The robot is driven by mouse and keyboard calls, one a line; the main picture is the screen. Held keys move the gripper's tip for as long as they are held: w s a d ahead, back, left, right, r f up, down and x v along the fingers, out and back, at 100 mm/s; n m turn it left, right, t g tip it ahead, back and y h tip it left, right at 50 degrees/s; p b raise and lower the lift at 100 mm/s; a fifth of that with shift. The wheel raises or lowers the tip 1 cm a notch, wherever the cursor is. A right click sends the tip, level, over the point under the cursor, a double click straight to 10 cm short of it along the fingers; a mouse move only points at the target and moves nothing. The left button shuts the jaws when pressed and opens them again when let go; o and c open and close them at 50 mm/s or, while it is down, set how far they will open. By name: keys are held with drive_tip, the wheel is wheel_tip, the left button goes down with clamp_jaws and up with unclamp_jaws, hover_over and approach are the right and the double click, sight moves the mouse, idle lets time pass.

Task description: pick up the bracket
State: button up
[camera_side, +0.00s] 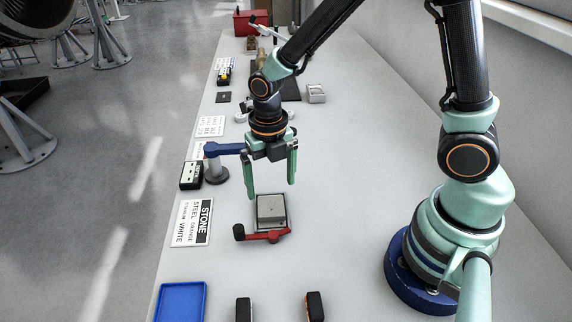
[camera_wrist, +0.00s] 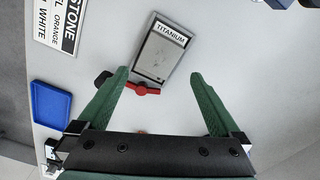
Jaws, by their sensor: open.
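No part is marked as the bracket, so I cannot tell for certain which one it is. A red bar-shaped part (camera_side: 268,236) with a dark round end lies in front of a grey block (camera_side: 270,207) in a shallow tray. A blue arm-like part (camera_side: 224,149) sits with a grey post on a round base, left of my gripper. My gripper (camera_side: 271,189) is open and empty, above the block; its fingers show in the wrist view (camera_wrist: 160,73).
A STONE sign (camera_side: 192,223) and a blue tray (camera_side: 180,302) lie along the left edge. Two small black-and-orange items (camera_side: 315,306) stand at the front. A small grey block (camera_side: 316,94) and a red box (camera_side: 250,22) are farther back. The bench right of the block is clear.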

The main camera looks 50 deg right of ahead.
sight(271, 205)
drive_tip(key=shift+w+f, duration=0.15)
drive_tip(key=shift+f, duration=3.1)
clamp_jaws()
drive_tip(key=shift+r, duration=0.2)
